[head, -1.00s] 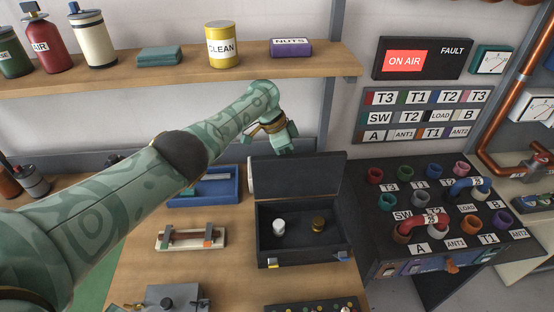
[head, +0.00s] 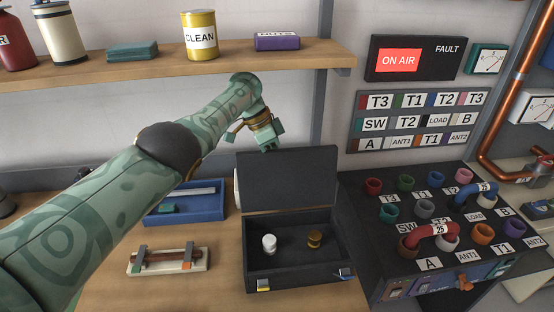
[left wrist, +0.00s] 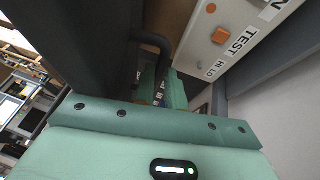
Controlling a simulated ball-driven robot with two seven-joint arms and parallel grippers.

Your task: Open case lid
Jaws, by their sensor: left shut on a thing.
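The dark case (head: 300,281) stands on the wooden bench with its lid (head: 287,180) raised and its inside showing. A white knob-like piece (head: 268,243) and a brass one (head: 314,239) sit inside. My left gripper (head: 268,149) is at the lid's top edge, shut on the lid. In the left wrist view, its green fingers (left wrist: 165,92) are partly hidden by a dark shape, so the grip itself is hard to see. My right gripper is not in view.
A blue tray (head: 187,216) and a pale rack with a bar (head: 168,260) lie left of the case. A dark patch panel with coloured sockets (head: 424,211) stands close on the right. A shelf (head: 130,74) with cans runs above, behind my left arm.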

